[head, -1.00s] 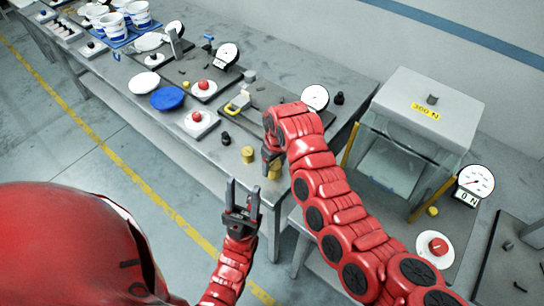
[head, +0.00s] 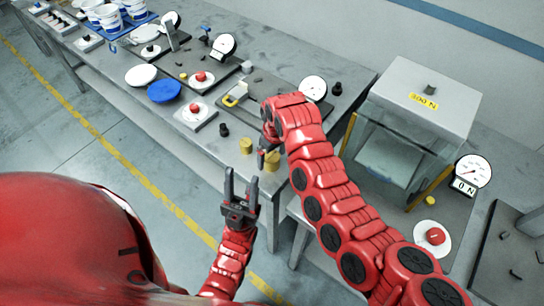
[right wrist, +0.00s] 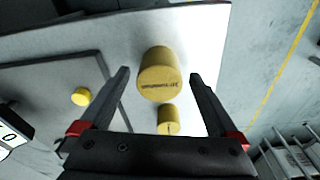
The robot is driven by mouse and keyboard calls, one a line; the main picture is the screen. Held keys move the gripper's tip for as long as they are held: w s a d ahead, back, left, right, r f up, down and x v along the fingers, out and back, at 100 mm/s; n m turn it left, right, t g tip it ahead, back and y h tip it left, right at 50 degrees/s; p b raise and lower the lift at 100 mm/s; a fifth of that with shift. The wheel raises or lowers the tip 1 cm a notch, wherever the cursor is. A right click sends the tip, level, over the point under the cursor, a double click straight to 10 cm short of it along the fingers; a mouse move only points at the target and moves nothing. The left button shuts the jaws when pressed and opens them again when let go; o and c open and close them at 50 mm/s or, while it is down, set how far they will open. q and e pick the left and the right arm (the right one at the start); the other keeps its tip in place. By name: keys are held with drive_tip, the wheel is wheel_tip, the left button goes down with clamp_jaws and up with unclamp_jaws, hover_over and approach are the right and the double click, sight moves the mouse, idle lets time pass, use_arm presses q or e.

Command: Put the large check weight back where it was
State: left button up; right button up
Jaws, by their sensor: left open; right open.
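Two yellow cylindrical weights stand near the front corner of the long bench in the head view, one (head: 246,146) to the left and one (head: 272,161) beside my right gripper (head: 264,152). The right wrist view shows a larger lettered yellow weight (right wrist: 160,75) and a smaller-looking yellow one (right wrist: 168,122). The larger one appears between the open fingers of my right gripper (right wrist: 158,82), with no clear contact. I cannot tell surely which is which in the head view. My left gripper (head: 241,185) is open and empty, in front of the bench.
The force press (head: 424,96) labelled 300 N stands at right, its display reading 0 N (head: 464,187). The bench (head: 215,152) carries dial gauges, a blue disc (head: 165,91), a white disc (head: 141,75), a red-buttoned pad (head: 195,112) and a black weight (head: 224,130).

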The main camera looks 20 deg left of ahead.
sight(272, 156)
drive_tip(key=r, duration=0.1)
drive_tip(key=r+b, duration=0.2)
drive_tip(key=r, duration=0.1)
drive_tip(key=shift+s+d, duration=0.1)
drive_tip(key=shift+d, duration=0.15)
drive_tip(key=r, duration=0.5)
drive_tip(key=shift+s+d+r, duration=0.15)
drive_tip(key=shift+d+r, duration=0.15)
drive_tip(key=shift+r, duration=0.1)
drive_tip(key=shift+s+r, duration=0.1)
drive_tip(key=shift+r, duration=0.65)
